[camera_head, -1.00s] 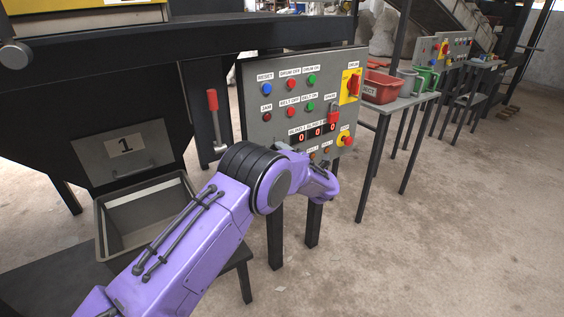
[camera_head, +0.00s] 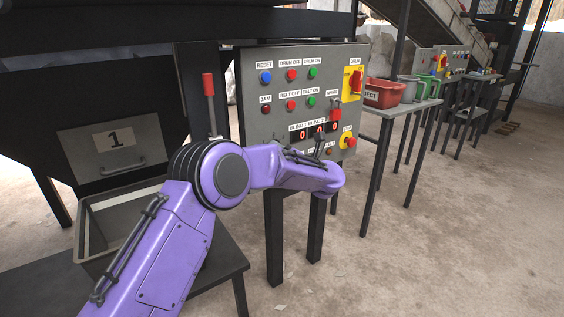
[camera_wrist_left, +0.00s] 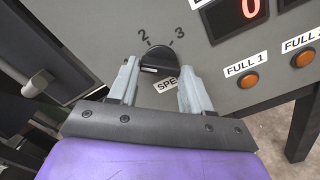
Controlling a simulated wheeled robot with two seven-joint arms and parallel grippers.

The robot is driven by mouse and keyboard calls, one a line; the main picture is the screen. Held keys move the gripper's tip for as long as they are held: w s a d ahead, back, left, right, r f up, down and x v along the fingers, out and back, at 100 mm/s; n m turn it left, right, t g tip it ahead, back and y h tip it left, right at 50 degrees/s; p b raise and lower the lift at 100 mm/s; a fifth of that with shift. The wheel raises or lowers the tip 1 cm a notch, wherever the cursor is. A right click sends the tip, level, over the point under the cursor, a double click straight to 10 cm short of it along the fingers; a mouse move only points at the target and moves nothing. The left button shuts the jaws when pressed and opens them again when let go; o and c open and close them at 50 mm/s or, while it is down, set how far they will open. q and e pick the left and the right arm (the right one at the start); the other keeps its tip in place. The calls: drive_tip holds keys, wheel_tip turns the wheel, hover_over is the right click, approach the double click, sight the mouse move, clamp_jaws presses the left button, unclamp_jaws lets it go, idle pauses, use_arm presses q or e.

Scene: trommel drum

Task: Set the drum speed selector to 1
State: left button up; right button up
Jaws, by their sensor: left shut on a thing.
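The drum speed selector (camera_wrist_left: 160,60) is a round black knob on the grey control panel (camera_head: 255,95). In the left wrist view the marks 2 and 3 show above it, and a partly covered label starting "SPE" lies below. No mark 1 shows, and I cannot tell which mark the knob points at. My left gripper (camera_wrist_left: 158,75) is shut on the knob, one grey finger at each side. In the head view my purple left arm covers the panel's lower part, and I cannot make out the knob there. My right gripper is not in view.
A red-handled lever (camera_head: 209,100) stands left of the panel. Push buttons, red displays (camera_head: 303,134) and a yellow-backed red switch (camera_head: 355,83) are close by. A grey bin (camera_head: 95,218) is at left; a red reject bin (camera_head: 384,93) is on a table at right.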

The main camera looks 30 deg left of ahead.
use_arm(q)
drive_tip(key=shift+f+n+b, duration=0.15)
drive_tip(key=shift+n+b, duration=1.05)
drive_tip(key=o, duration=1.1)
drive_tip(key=shift+c, duration=0.2)
drive_tip(key=v, duration=1)
drive_tip(key=shift+d+p, duration=0.2)
drive_tip(key=shift+p, duration=0.25)
drive_tip(key=shift+s, duration=0.1)
